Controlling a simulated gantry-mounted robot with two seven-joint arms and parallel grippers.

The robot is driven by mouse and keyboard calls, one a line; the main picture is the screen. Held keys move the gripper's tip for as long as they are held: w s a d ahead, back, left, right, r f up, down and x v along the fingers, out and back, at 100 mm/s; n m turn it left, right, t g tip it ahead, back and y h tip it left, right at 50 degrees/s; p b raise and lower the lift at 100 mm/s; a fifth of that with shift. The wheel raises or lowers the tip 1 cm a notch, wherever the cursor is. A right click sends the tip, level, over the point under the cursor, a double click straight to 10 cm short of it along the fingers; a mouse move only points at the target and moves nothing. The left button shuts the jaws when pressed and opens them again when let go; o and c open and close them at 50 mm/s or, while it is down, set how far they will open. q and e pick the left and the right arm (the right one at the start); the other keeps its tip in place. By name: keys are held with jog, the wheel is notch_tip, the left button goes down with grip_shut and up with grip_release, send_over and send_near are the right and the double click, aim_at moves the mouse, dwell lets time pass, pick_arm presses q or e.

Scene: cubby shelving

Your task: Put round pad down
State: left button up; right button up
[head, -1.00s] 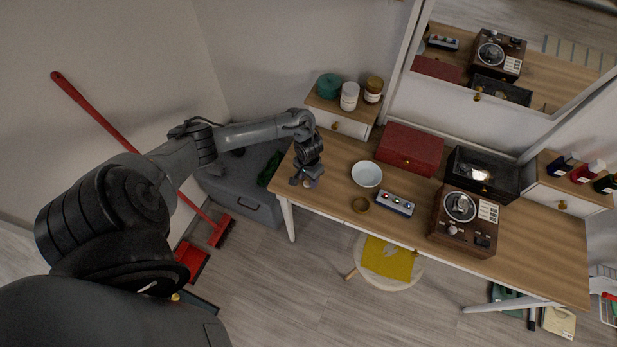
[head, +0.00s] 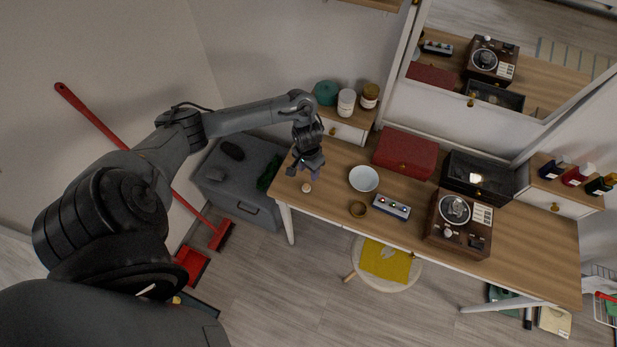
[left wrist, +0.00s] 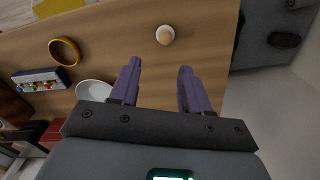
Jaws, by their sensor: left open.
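A small round pad, pale tan on top with a white edge (left wrist: 165,35), lies flat on the wooden desk near its left end. It also shows in the head view (head: 306,188). My left gripper (left wrist: 158,85) is open, with its two purple fingers apart and nothing between them. The pad lies on the desk beyond the fingertips, apart from them. In the head view the left gripper (head: 308,172) is just above the desk's left end, behind the pad. My right gripper is not in view.
A red box (head: 405,153) and a turntable (head: 459,222) are farther right. Bare desk surrounds the pad.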

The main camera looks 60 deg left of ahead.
pick_arm(q)
jog(key=d+m+t+h, duration=0.1)
jog(key=d+m+t, duration=0.45)
jog(key=d, duration=1.75)
jog(key=s+r+g, duration=0.2)
jog(key=s+r, duration=0.7)
jog(key=s, duration=0.3)
jog(key=shift+s+d+y, duration=0.2)
jog(key=shift+d+y, duration=0.2)
jog(key=shift+d, duration=0.05)
notch_tip(320, 180, up, 20)
jog(key=p, duration=2)
notch_tip(320, 180, down, 53)
jog(key=b, duration=5.2)
jog(key=shift+b, duration=0.35)
